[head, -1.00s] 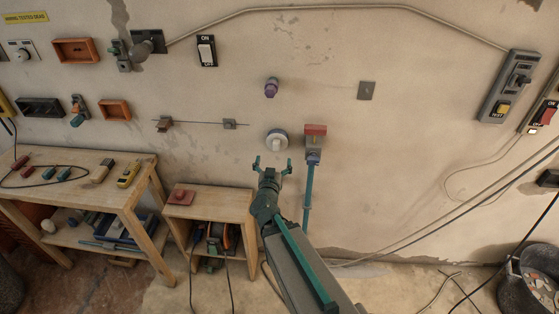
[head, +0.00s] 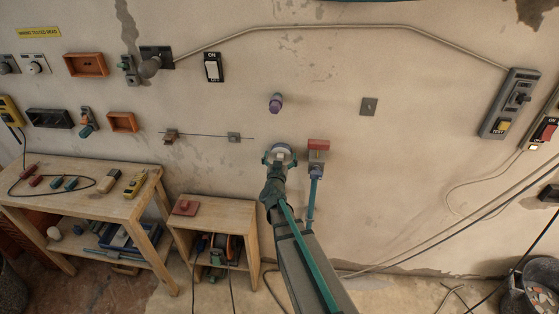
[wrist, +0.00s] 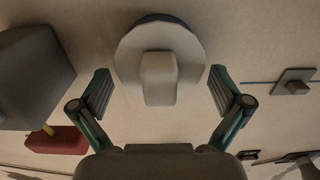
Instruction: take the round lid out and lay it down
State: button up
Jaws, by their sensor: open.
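The round lid (head: 281,151) is a pale disc on the wall, with a blocky white grip standing out of its middle. In the wrist view the lid (wrist: 128,58) is at the top centre, its grip pointing down between my fingers, with a dark edge behind the disc. My gripper (head: 280,159) is open at the lid, one finger to each side. In the wrist view the fingers of my gripper (wrist: 160,90) stand apart from the grip, with clear gaps on both sides. My arm hides the wall below the lid in the head view.
A red-topped grey box (head: 318,148) with a teal pipe is close on the right of the lid. A thin rod on brackets (head: 233,137) is to the left. A small wooden table (head: 236,213) stands below left, with bare surface beside a red block (head: 186,207).

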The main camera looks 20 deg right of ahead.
jog(key=c, duration=1)
jog(key=shift+c, duration=0.2)
jog(key=shift+s+a, duration=0.1)
jog(key=shift+s+a, duration=0.25)
jog(key=shift+s, duration=0.2)
jog(key=shift+v, duration=0.9)
jog(key=shift+s+a+p, duration=0.25)
jog(key=shift+s+p, duration=0.05)
jog(key=shift+s, duration=0.1)
